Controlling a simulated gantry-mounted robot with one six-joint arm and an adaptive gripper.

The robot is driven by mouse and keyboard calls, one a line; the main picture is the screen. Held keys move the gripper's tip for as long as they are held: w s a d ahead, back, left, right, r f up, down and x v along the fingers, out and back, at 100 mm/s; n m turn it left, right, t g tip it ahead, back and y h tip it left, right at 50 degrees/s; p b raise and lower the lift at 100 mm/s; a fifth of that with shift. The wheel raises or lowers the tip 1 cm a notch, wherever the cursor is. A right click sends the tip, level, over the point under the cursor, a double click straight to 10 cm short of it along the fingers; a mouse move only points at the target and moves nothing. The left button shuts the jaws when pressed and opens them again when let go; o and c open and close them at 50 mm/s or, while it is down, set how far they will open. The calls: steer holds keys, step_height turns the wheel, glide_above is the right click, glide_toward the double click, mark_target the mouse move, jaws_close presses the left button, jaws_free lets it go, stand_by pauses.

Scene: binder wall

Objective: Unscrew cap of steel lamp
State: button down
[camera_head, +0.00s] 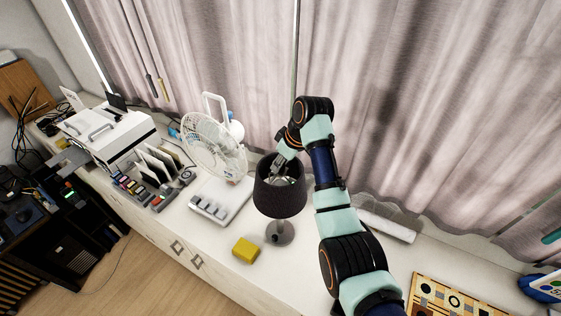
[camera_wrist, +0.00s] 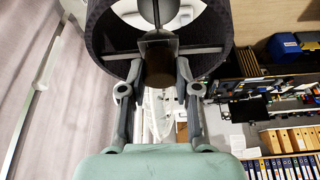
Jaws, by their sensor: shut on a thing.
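The steel lamp stands upright on the white counter, with a dark grey shade (camera_head: 280,196) and a round metal base (camera_head: 279,233). My gripper (camera_head: 281,161) reaches down into the open top of the shade. In the wrist view my gripper (camera_wrist: 160,75) has a finger on each side of a dark brownish piece at the middle of the lamp, most likely the cap (camera_wrist: 158,52), and is shut on it. The shade (camera_wrist: 103,25) rings this piece, with thin metal spokes running out to its rim. The cap's threads are hidden.
A white fan (camera_head: 214,146) stands just left of the lamp. A yellow block (camera_head: 245,250) lies in front of it near the counter edge. Pinkish curtains (camera_head: 420,90) hang close behind. A wooden board (camera_head: 455,299) lies at the right. The counter right of the base is partly clear.

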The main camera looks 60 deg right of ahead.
steer(key=shift+f, duration=0.1)
steer(key=n+y, duration=0.1)
steer(key=n, duration=0.3)
steer(key=shift+y, duration=0.3)
steer(key=n+y+b, duration=0.1)
steer(key=n, duration=0.1)
steer(key=shift+d+f+n+g+b, duration=0.1)
steer(key=shift+f+n+g+b, duration=0.05)
steer(key=shift+n+g+b, duration=0.2)
steer(key=shift+n+y+b, duration=0.3)
steer(key=shift+n+b, duration=0.05)
steer(key=shift+n, duration=0.4)
steer(key=c, duration=1)
jaws_free()
steer(key=shift+c, duration=0.2)
steer(key=shift+r, duration=0.25)
